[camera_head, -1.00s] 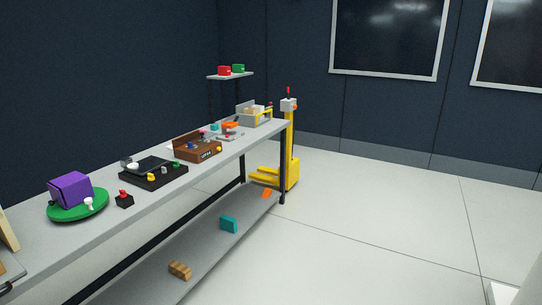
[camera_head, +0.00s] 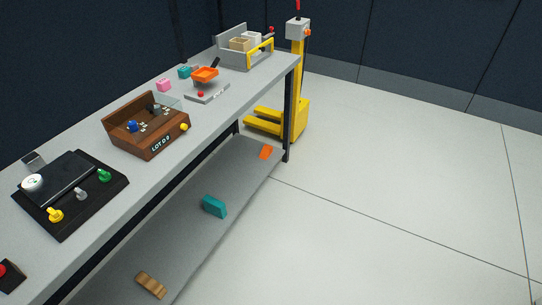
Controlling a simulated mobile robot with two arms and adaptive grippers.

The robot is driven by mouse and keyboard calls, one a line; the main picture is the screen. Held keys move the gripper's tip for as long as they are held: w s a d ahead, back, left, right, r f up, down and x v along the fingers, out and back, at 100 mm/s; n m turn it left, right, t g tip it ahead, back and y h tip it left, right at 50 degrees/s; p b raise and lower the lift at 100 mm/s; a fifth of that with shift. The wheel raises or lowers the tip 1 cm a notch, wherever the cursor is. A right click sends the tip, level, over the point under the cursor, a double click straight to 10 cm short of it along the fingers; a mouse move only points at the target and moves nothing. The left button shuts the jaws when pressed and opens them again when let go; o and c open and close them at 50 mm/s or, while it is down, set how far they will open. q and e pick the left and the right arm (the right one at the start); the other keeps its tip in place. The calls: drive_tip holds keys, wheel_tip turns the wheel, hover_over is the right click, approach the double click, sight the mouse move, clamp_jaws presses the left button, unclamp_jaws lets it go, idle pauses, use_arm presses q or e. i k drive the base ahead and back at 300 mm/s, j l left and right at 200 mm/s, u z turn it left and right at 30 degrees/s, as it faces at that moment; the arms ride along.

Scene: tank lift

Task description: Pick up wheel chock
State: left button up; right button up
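Three small objects lie on the lower shelf (camera_head: 180,240) of the long grey table. A small orange wedge-like piece (camera_head: 265,152) lies near the far end, by the table leg; its shape fits a wheel chock, but it is small in view. A teal block (camera_head: 214,206) lies around the middle of the shelf. A brown, ridged wooden piece (camera_head: 151,285) lies closest to me. I cannot tell for sure which one is the wheel chock. Neither of my grippers shows in the head view.
The tabletop (camera_head: 222,113) holds a black panel with knobs (camera_head: 70,190), a brown box (camera_head: 150,140), an orange tray on a scale-like base (camera_head: 206,75) and a grey caddy (camera_head: 240,58). A yellow lift (camera_head: 299,90) stands past the table end. The floor (camera_head: 390,200) at right is clear.

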sight(266, 150)
drive_tip(key=i+u, duration=0.1)
drive_tip(key=i, duration=0.65)
drive_tip(key=i+l+u, duration=0.1)
drive_tip(key=u, duration=0.3)
drive_tip(key=l+u, duration=0.2)
drive_tip(key=u, duration=0.15)
drive_tip(key=i+l+u, duration=0.1)
drive_tip(key=u, duration=0.3)
drive_tip(key=l, duration=0.1)
